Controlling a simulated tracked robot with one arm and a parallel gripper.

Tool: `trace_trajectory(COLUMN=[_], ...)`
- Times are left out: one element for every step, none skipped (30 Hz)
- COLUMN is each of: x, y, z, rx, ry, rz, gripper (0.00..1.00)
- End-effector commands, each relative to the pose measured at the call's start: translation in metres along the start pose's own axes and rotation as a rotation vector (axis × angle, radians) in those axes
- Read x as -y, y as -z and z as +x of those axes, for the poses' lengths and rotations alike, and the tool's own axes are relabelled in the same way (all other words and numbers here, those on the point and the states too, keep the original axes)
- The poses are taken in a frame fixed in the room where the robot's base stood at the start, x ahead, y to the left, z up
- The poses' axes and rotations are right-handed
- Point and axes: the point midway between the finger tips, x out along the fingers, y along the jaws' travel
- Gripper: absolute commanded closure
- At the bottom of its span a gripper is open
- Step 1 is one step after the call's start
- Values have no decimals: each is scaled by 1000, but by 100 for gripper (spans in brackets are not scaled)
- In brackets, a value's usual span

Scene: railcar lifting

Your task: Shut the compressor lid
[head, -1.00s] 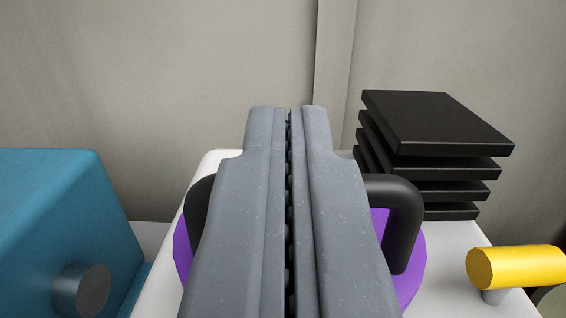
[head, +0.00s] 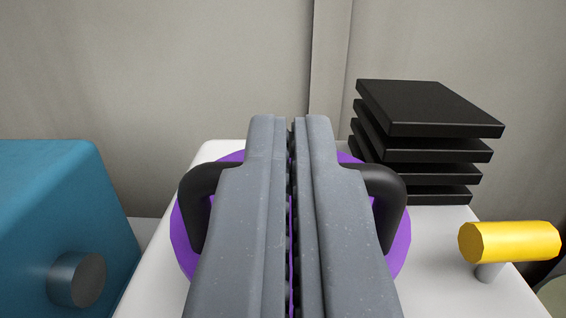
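A purple round lid (head: 404,235) with a black bar handle (head: 196,215) sits on top of a white casing, which looks like the compressor. My gripper (head: 291,120) lies across the middle of the view, over the lid and handle. Its two grey fingers are nearly together, with only a narrow slit between them, where dark ridges and a sliver of purple show. The handle emerges on both sides of the fingers. Its middle is hidden behind them, and I see nothing held. The lid's centre is also hidden, so I cannot tell whether it is open.
The white casing top (head: 440,265) spreads around the lid. A stack of black plates (head: 430,108) stands at the back right. A yellow cylinder (head: 510,242) on a short grey post is at the right. A blue box (head: 45,200) with a grey knob (head: 78,280) is at the left. A grey wall (head: 150,70) closes the back.

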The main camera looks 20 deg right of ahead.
Motion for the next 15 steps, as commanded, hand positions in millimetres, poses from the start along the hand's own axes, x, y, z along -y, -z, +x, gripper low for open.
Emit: trace_trajectory(x=[-1, -1, -1, -1, -1, -1, -1, -1, 0, 0, 0, 0, -1, -1, -1], y=[-5, -3, 1, 5, 9, 15, 20, 23, 29, 33, 37, 42, 39, 38, 36], z=[0, 0, 0, 0, 1, 1, 1, 1, 2, 2, 2, 2, -1, -4, -8], rx=[14, 13, 12, 11, 10, 7, 6, 5, 3, 2, 1, -1, 1, 2, 2], ry=[-2, -2, -2, -2, -2, -2, -2, -2, -1, -1, -1, -1, -2, -2, -1], rz=[4, 4, 4, 3, 3, 3, 2, 2, 1, 0, -1, -2, -1, -1, 0], gripper=[100, 100, 100, 100, 100, 100, 100, 100, 100, 100, 100, 100, 100, 100, 100])
